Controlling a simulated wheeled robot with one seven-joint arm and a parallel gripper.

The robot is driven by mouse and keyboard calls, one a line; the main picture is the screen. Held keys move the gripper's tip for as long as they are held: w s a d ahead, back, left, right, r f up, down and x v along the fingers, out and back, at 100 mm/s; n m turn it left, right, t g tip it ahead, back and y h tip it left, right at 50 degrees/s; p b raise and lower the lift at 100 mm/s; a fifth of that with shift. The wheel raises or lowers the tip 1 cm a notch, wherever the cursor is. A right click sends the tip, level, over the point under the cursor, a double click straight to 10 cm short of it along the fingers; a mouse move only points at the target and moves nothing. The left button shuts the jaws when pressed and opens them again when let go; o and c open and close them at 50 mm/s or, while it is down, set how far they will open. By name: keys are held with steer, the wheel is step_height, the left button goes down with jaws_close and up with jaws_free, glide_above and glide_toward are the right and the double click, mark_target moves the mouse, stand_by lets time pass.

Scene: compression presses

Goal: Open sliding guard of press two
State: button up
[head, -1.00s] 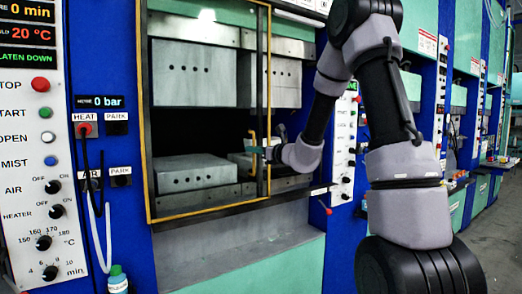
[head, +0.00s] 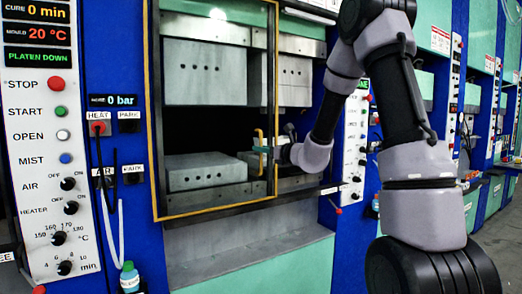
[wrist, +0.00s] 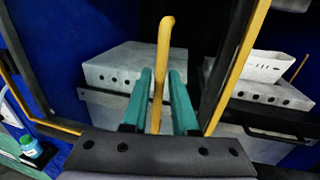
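The sliding guard (head: 277,60) of the press in front of me is a yellow-framed see-through panel. It stands across the left part of the press opening. Its upright yellow handle (head: 261,152) is near the guard's right edge. My gripper (head: 267,150) is at that handle. In the wrist view the handle (wrist: 162,55) rises between the two green fingers of my gripper (wrist: 161,85), which stand apart on either side of it. Narrow gaps seem to show beside the handle. The handle's lower end is partly hidden behind the gripper body.
Grey platen blocks (head: 205,175) sit inside the opening behind the guard. A control panel (head: 45,150) with buttons and knobs is at the left, with a small bottle (head: 129,278) below. Another control panel (head: 356,150) stands right of the opening, behind my arm.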

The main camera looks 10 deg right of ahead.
steer(key=v, duration=1)
steer(key=shift+s, duration=0.2)
steer(key=s+a+r+n+g+y, duration=0.1)
steer(key=s+a+n+g, duration=0.4)
steer(key=s+n, duration=0.35)
steer(key=s+a+r+n+g+y, duration=0.1)
steer(key=s+a+r+n+g, duration=0.1)
steer(key=s+a+n+g, duration=0.45)
steer(key=s+d+n+t+h, duration=0.3)
steer(key=s+d+n+h, duration=0.6)
steer(key=d, duration=0.5)
steer(key=s+r+n, duration=0.1)
steer(key=s, duration=0.1)
steer(key=shift+s+h, duration=0.3)
steer(key=shift+s, duration=0.05)
steer(key=shift+d+t, duration=0.15)
steer(key=shift+t, duration=0.1)
